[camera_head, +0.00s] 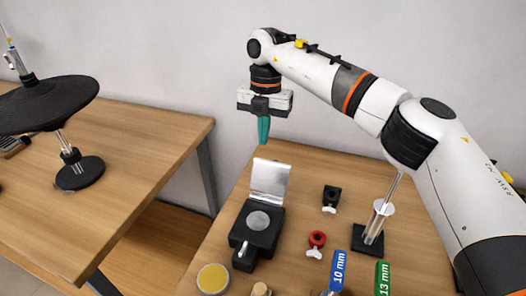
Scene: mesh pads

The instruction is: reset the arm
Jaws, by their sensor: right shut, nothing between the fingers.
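My right arm comes in from the right and arches over the right-hand table. My right gripper (263,131) points straight down with its teal fingers shut and nothing between them. It hangs in the air above and behind a black device (257,228) with a raised silver lid (270,180). It is apart from the table and everything on it. My left gripper is not in view.
The right-hand wooden table (310,163) holds a yellow round pad (213,279), a red ring piece (317,239), a black clamp (331,197), a stand (368,238), and blue (338,271) and green (382,279) labels. The left table (150,135) carries a black round-plate stand (50,103).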

